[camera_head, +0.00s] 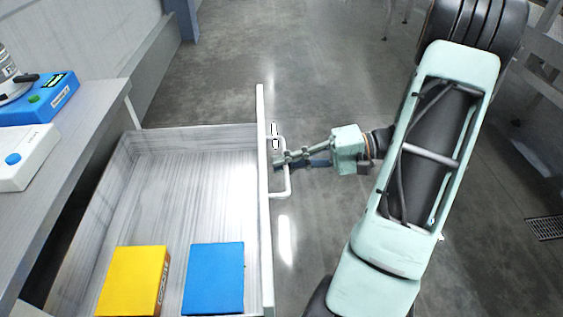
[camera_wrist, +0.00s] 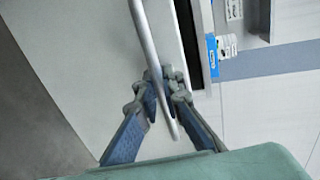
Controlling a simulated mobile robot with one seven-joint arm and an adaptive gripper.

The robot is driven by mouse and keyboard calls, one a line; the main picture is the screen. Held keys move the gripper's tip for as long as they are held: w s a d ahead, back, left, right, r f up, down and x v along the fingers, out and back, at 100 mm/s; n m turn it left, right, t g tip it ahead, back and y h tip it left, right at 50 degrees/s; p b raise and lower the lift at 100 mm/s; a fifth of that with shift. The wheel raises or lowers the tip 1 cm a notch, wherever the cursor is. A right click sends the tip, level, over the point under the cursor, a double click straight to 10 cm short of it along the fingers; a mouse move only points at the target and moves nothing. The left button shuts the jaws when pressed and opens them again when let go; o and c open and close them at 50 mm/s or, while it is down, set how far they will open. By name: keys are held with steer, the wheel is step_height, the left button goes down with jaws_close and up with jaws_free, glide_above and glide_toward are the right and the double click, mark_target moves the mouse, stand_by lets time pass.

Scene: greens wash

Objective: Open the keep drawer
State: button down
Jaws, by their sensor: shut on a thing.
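The drawer (camera_head: 185,170) is pulled far out from the counter at the left and stands open in the head view. Its white front panel (camera_head: 262,215) carries a white bar handle (camera_head: 286,180). In the wrist view the handle (camera_wrist: 143,35) runs down between the fingers. My gripper (camera_head: 279,159) is shut on the handle from the outer side of the panel; it also shows in the wrist view (camera_wrist: 165,85). Inside the drawer lie a yellow box (camera_head: 132,281) and a blue box (camera_head: 213,278). I cannot read a keep label on the front.
A counter (camera_head: 70,135) at the left holds a blue device (camera_head: 42,100) and a white device with a blue button (camera_head: 25,157). The grey floor beyond the drawer front is clear. A floor grate (camera_head: 546,228) lies at the right.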

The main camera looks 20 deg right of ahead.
steer(key=shift+d, duration=0.2)
steer(key=c, duration=2.1)
jaws_free()
steer(key=v, duration=1.2)
